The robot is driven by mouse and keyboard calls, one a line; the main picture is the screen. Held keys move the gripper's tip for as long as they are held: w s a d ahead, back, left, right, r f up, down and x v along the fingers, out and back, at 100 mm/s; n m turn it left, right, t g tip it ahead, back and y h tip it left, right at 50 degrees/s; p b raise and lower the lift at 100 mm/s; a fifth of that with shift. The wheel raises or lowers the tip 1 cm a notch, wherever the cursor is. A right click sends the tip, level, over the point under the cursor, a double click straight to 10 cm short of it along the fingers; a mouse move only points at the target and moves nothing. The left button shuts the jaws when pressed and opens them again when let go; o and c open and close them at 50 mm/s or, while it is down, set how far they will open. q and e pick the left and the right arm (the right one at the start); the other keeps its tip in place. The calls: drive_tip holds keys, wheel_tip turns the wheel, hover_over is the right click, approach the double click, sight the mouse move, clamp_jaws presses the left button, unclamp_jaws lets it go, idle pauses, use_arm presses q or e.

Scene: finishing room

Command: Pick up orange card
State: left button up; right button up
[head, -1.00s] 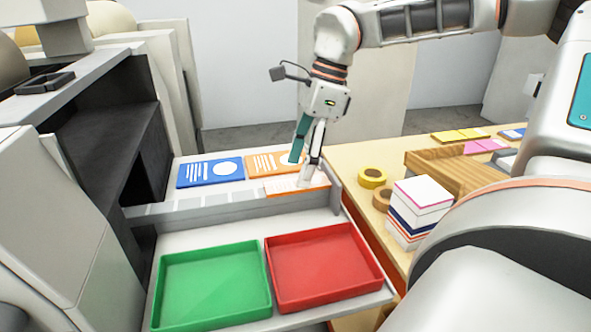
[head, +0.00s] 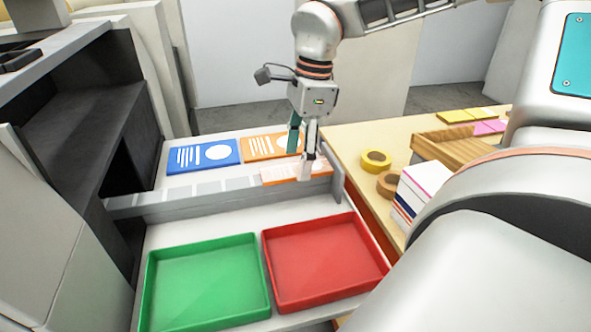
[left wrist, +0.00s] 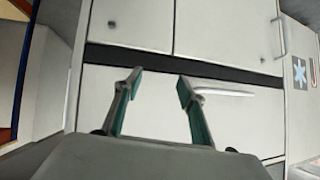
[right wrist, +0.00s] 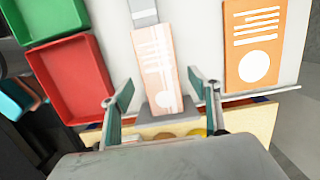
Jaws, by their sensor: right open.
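A flat orange card (head: 262,146) with white lines and a white oval lies on the light surface, right of a blue card (head: 203,156). In the right wrist view the orange card (right wrist: 254,48) is right of the fingers. A paler card (head: 280,175) with an orange edge is closer to the trays, at the grey ledge. In the right wrist view this pale card (right wrist: 155,60) shows between and beyond the fingertips. My right gripper (head: 300,165) is open and points down over it; contact cannot be told. My left gripper (left wrist: 160,80) is open and empty, facing pale cabinet fronts.
A green tray (head: 207,285) and a red tray (head: 325,262) stand empty in front of the grey ledge (head: 225,197). On the wooden table to the right are a yellow tape roll (head: 376,160), a brown roll (head: 389,184), a stack of white cards (head: 412,200) and a wooden tray (head: 450,150).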

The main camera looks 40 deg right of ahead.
drive_tip(key=shift+f, duration=0.55)
drive_tip(key=c, duration=1)
drive_tip(key=shift+r, duration=0.2)
